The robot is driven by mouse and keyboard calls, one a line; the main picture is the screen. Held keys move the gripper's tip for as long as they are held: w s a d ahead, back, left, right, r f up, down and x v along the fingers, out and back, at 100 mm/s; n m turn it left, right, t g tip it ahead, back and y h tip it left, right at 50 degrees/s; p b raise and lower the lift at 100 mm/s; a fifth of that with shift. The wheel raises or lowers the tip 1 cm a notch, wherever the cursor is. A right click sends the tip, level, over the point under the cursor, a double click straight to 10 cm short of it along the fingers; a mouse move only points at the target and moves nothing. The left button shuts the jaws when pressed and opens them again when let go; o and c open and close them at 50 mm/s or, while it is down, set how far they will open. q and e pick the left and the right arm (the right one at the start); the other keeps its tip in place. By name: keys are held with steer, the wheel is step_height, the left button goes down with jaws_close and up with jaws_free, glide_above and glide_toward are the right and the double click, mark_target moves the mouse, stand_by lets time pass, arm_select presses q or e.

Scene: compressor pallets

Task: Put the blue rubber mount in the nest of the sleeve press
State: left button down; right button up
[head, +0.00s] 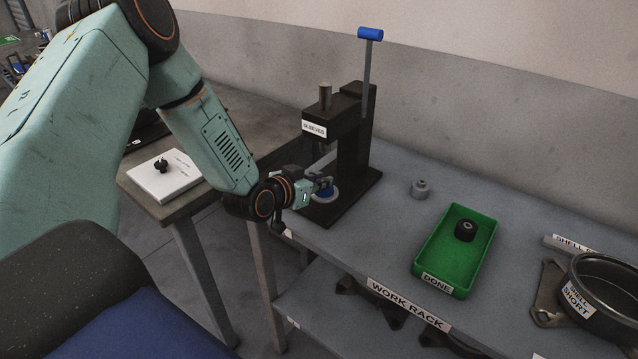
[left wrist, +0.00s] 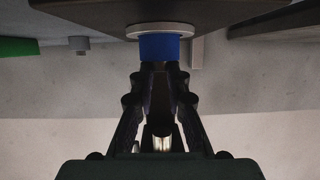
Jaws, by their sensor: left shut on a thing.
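The blue rubber mount (head: 326,187) is between the fingertips of my left gripper (head: 318,184), which is shut on it. The sleeve press (head: 353,140) is a dark frame with a "SLEEVES" label and a blue-handled lever standing up. Its nest (head: 324,198) is a pale ring on the press base, right at the mount. In the left wrist view the blue mount (left wrist: 160,46) meets the pale ring (left wrist: 161,30), with the gripper fingers (left wrist: 160,68) at its other end. I cannot tell whether it is fully seated. My right gripper is out of view.
A green "DONE" tray (head: 455,262) holds a black mount (head: 466,230). A small grey part (head: 419,188) stands between press and tray. A dark round shell (head: 605,285) is at the right. A white board (head: 165,178) lies on the left table.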

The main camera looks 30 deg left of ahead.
arm_select(q)
steer(key=shift+w+a+f, duration=0.15)
steer(key=shift+d+f, duration=0.1)
steer(key=shift+d, duration=0.1)
steer(key=c, duration=1.6)
jaws_free()
steer(key=shift+c, duration=0.2)
steer(key=o, duration=0.3)
steer(key=shift+a, duration=0.1)
